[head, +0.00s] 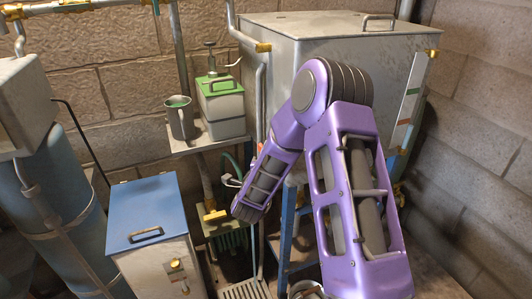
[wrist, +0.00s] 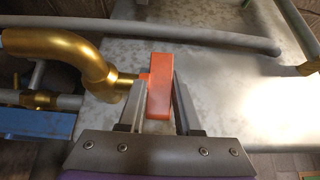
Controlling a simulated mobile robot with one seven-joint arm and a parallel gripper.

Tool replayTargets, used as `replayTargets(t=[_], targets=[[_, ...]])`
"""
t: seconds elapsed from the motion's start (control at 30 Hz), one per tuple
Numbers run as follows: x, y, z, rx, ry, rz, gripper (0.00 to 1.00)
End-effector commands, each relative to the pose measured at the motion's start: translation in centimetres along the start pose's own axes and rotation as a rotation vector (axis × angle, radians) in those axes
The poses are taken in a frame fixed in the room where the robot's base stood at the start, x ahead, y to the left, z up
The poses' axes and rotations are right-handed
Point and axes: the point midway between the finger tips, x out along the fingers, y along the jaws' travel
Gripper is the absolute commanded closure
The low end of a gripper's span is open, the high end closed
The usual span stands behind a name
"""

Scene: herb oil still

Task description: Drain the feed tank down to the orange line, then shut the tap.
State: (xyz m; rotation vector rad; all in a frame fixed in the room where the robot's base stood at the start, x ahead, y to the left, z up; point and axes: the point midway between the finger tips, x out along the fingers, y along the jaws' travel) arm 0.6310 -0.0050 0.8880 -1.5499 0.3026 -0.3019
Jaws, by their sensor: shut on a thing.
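In the wrist view, my gripper (wrist: 160,88) is shut on an orange tap handle (wrist: 159,88), with one finger on each side. The handle sits at the end of a curved brass tap (wrist: 88,57), in front of a grey metal surface. In the head view, the large grey metal feed tank (head: 330,62) stands at the back right. A pale gauge strip (head: 410,92) on its right side carries a green mark and an orange-red mark (head: 404,121). The liquid level cannot be made out. My fingers cannot be made out in the head view. No flow is visible.
A blue-lidded box (head: 147,212) stands at the lower left. A grey pipe (wrist: 210,35) crosses above the handle in the wrist view.

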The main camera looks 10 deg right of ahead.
Motion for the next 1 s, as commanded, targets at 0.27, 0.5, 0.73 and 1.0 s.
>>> replayTargets(t=[0.27,0.5,0.73,1.0], targets=[[-0.02,0.0,0.15,0.001,0.162,-0.001,1.0],[0.0,0.01,0.05,0.0,0.233,0.0,1.0],[0.01,0.02,-0.03,0.0,0.25,0.0,1.0],[0.02,0.02,-0.04,0.0,0.249,0.0,0.64]])
